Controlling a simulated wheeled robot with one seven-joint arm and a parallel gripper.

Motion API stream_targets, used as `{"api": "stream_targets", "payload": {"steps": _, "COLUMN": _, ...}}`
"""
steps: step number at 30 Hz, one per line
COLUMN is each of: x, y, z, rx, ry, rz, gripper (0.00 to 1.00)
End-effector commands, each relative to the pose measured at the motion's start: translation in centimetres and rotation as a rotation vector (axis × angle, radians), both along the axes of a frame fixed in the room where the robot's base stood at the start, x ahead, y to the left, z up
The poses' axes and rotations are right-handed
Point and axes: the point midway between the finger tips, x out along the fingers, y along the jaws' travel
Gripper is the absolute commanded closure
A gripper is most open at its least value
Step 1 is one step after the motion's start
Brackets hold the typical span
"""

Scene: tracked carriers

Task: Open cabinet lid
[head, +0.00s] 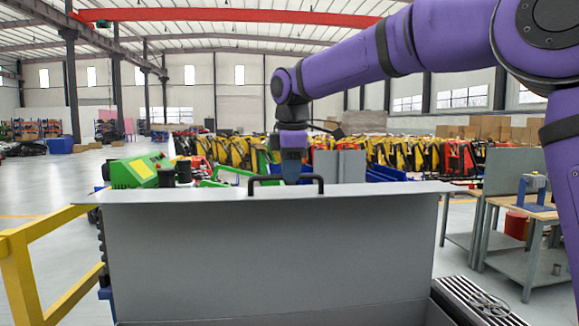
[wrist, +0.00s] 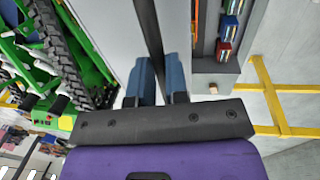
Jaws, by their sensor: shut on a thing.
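The grey cabinet (head: 270,255) fills the lower middle of the head view. A black handle (head: 318,182) stands up at the middle of the lid. My gripper (head: 291,178) reaches down from above at the handle, its tips partly hidden behind it. In the wrist view, the two blue fingers of my gripper (wrist: 158,82) are shut on the dark handle bar (wrist: 148,30), which passes between them.
A yellow rail (head: 18,270) stands at left, near a green machine (head: 140,172). Metal worktables (head: 520,222) stand at right, beside a slatted dark unit (head: 480,300). Rows of yellow and red machines (head: 420,158) stand behind. Open floor (head: 45,185) lies at far left.

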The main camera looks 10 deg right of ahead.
Motion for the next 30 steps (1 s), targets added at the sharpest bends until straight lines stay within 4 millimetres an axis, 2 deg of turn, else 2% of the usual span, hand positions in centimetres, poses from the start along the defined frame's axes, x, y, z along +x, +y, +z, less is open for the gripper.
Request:
{"api": "stream_targets", "payload": {"steps": 6, "x": -3.3, "y": 0.1, "z": -0.7, "rx": -0.001, "ry": -0.069, "rz": 0.003, "gripper": 1.0}}
{"api": "stream_targets", "payload": {"steps": 10, "x": -4.6, "y": 0.0, "z": -1.1, "rx": 0.0, "ry": -0.101, "rz": 0.002, "gripper": 1.0}}
{"api": "stream_targets", "payload": {"steps": 15, "x": -5.3, "y": 0.0, "z": -1.4, "rx": 0.001, "ry": -0.119, "rz": 0.002, "gripper": 1.0}}
{"api": "stream_targets", "payload": {"steps": 23, "x": -5.3, "y": 0.0, "z": -1.4, "rx": 0.002, "ry": -0.119, "rz": 0.002, "gripper": 1.0}}
{"api": "stream_targets", "payload": {"steps": 24, "x": -5.3, "y": 0.0, "z": -1.4, "rx": 0.002, "ry": -0.119, "rz": 0.002, "gripper": 0.83}}
{"api": "stream_targets", "payload": {"steps": 27, "x": -5.3, "y": 0.0, "z": -1.4, "rx": 0.002, "ry": -0.119, "rz": 0.001, "gripper": 0.6}}
{"api": "stream_targets", "payload": {"steps": 30, "x": -5.3, "y": 0.0, "z": -1.4, "rx": 0.001, "ry": -0.119, "rz": 0.001, "gripper": 0.6}}
